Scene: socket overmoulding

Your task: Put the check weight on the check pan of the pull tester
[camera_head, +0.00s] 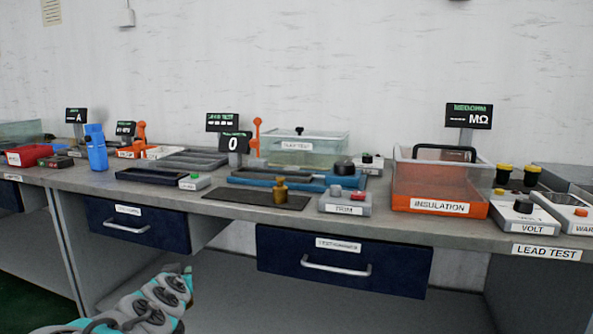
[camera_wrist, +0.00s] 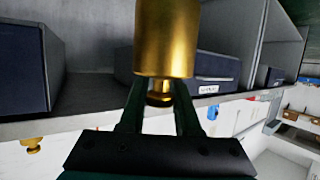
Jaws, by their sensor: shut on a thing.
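My gripper (camera_wrist: 160,88) shows in the wrist view, its two dark fingers shut on the narrow neck and knob of a brass check weight (camera_wrist: 167,40). The weight's wide cylinder reaches past the fingertips, clear of any surface. The wrist view appears upside down. In the head view my arm is at the lower left, in front of the bench; the gripper and held weight are out of that frame. A blue-based device (camera_head: 240,181), possibly the pull tester, stands on the bench near a "0" display (camera_head: 235,143). I cannot make out its check pan for certain.
Another brass, knobbed piece (camera_head: 280,192) stands on a dark mat (camera_head: 232,196) at the bench front. A grey TRIM box (camera_head: 345,207) and an orange INSULATION box (camera_head: 436,208) stand to its right. Blue drawers (camera_head: 343,262) hang under the bench edge.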

